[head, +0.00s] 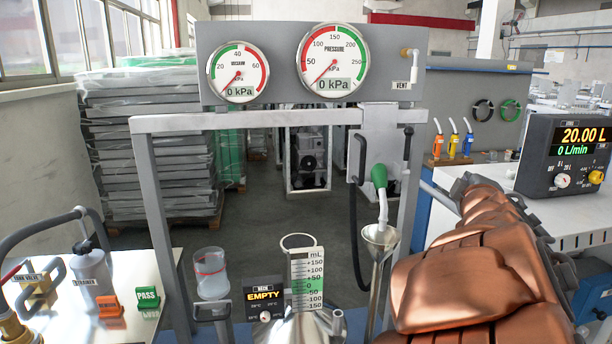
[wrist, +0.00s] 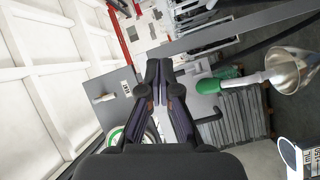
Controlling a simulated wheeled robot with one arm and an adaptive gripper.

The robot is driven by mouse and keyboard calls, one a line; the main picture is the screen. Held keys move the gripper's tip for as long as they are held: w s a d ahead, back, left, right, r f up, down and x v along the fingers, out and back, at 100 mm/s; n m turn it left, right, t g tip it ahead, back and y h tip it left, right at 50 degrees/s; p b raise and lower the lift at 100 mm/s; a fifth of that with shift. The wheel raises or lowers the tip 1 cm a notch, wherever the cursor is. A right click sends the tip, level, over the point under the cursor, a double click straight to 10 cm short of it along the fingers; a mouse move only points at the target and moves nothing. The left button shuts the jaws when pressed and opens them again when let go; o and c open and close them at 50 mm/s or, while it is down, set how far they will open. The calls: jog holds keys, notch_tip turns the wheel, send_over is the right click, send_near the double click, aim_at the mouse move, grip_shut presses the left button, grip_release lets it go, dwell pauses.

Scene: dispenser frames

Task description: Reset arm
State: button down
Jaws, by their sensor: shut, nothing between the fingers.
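My gripper (wrist: 159,72) shows in the wrist view with its dark fingers together and nothing between them. It hangs in free space, apart from the dispenser frame. My copper-coloured arm (head: 500,265) fills the lower right of the head view, and my gripper cannot be made out there. The green nozzle (head: 380,177) hangs on the frame with its spout over a metal funnel (head: 380,236). In the wrist view the nozzle (wrist: 209,86) and funnel (wrist: 292,70) lie right of my fingers.
The grey frame (head: 245,121) carries a vacuum gauge (head: 238,72) and a pressure gauge (head: 333,60). A measuring cylinder (head: 305,275) and a beaker (head: 211,272) stand low in the middle. A left bench holds PASS (head: 148,298) and orange blocks. A 20.00 L meter (head: 565,155) stands right, close to my arm.

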jog(key=s+a+f+m+g+y, duration=0.1)
jog(key=s+a+f+m+g, duration=0.1)
jog(key=s+f+m+g, duration=1.15)
jog(key=s+a+f+n+g+y, duration=0.1)
jog(key=s+a+f, duration=0.3)
jog(key=s, duration=0.5)
jog(key=s+a+f+n+g+y, duration=0.1)
jog(key=s+a+f+g+y, duration=0.1)
jog(key=s+a+f, duration=0.3)
jog(key=s+a+f+n+g+y, duration=0.1)
jog(key=s+a+f, duration=0.4)
jog(key=s, duration=0.7)
jog(key=shift+s+a+f+y, duration=0.15)
jog(key=shift+s+a+y, duration=0.15)
jog(key=shift+y, duration=0.3)
jog(key=shift+g, duration=0.25)
